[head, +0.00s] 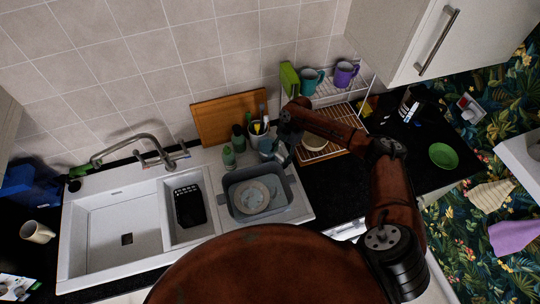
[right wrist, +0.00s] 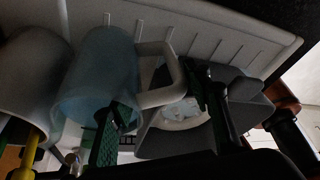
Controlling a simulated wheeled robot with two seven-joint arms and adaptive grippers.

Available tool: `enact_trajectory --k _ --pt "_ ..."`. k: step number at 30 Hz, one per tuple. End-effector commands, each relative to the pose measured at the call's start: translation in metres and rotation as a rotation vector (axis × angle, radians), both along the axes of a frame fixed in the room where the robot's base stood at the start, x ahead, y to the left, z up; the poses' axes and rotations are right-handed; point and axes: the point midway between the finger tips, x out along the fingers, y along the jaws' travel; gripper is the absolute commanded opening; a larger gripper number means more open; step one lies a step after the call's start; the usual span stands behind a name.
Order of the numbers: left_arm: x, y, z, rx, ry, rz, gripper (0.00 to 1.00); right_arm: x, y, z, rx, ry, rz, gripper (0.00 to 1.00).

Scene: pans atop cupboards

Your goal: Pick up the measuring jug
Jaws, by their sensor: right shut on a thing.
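The measuring jug (right wrist: 95,85) is a translucent blue vessel with a pale handle (right wrist: 168,75) in the right wrist view. In the head view, the jug (head: 265,147) is a small bluish shape behind the grey washing-up tub, partly hidden by my gripper. My right gripper (head: 281,153) reaches down beside it. In the right wrist view, one finger of my right gripper (right wrist: 155,115) overlaps the jug's body and the other is beyond the handle. It is shut on the jug; the exact contact is too dark to see. My left gripper is not in view.
The grey tub (head: 236,211) holds plates on the drainer, right of the sink (head: 90,240). A utensil pot (head: 257,135), green bottles (head: 228,157) and a wooden board (head: 215,120) stand close behind. A dish rack (head: 335,118) with mugs is to the right.

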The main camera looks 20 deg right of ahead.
Motion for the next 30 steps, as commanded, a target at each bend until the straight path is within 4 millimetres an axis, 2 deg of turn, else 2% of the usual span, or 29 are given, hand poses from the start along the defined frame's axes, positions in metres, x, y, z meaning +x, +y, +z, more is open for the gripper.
enact_trajectory --k 1,14,30 --pt "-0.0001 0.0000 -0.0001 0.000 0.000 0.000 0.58 -0.0006 -0.0007 -0.0007 -0.001 0.002 0.000 0.29" --pt "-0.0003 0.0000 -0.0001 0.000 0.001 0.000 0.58 -0.0012 -0.0011 -0.0013 -0.002 0.003 -0.001 0.00" --pt "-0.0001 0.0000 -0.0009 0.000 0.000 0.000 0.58 -0.0007 -0.0010 0.0024 -0.001 0.002 0.000 0.00"
